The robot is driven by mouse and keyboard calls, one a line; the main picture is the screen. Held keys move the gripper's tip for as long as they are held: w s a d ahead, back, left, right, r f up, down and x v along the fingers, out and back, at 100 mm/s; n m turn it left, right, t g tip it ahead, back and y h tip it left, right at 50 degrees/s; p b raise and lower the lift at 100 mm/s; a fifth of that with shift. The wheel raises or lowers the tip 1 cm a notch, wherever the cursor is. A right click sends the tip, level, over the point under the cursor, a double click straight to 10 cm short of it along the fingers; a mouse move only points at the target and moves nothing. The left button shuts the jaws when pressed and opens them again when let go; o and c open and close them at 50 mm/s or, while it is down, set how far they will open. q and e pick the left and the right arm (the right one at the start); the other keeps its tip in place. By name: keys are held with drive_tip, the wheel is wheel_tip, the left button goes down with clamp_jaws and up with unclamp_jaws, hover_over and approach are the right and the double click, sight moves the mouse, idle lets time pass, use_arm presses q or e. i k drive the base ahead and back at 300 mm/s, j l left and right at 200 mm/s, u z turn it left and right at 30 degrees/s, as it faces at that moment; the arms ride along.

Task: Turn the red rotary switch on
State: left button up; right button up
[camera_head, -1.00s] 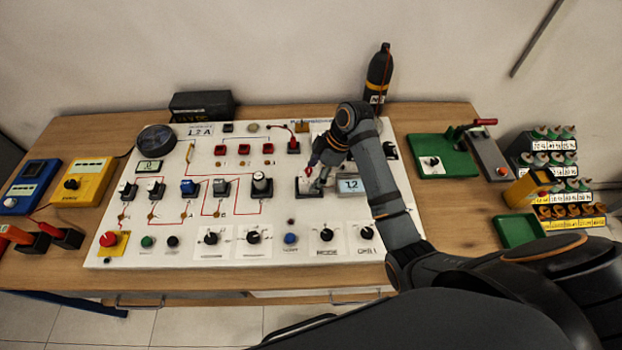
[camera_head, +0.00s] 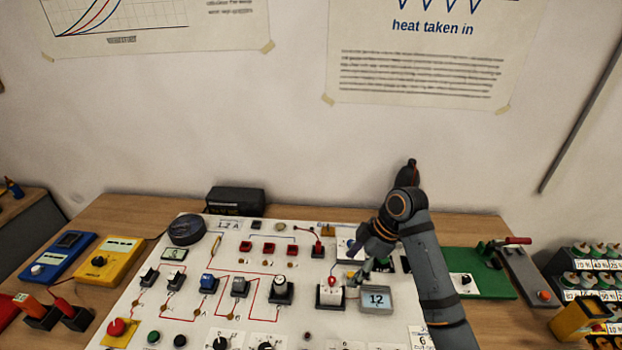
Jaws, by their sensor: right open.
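A small switch with a red top (camera_head: 331,281) sits on a white block on the white panel (camera_head: 262,318), right of the panel's middle. It looks like the red rotary switch, but its exact setting is too small to tell. My right gripper (camera_head: 356,280) is open, just to the right of the switch and behind the grey display. Its fingers point down towards the panel and look apart from the red top. The arm partly hides the panel's right side. My left gripper is not in view.
A grey display (camera_head: 376,299) reading 12 stands close to the gripper. A red button on a yellow base (camera_head: 117,328) is at the panel's left. A black box (camera_head: 236,201) stands behind. A green board (camera_head: 478,274) lies to the right.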

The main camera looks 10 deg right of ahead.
sight(115, 328)
drive_tip(key=k, duration=1.5)
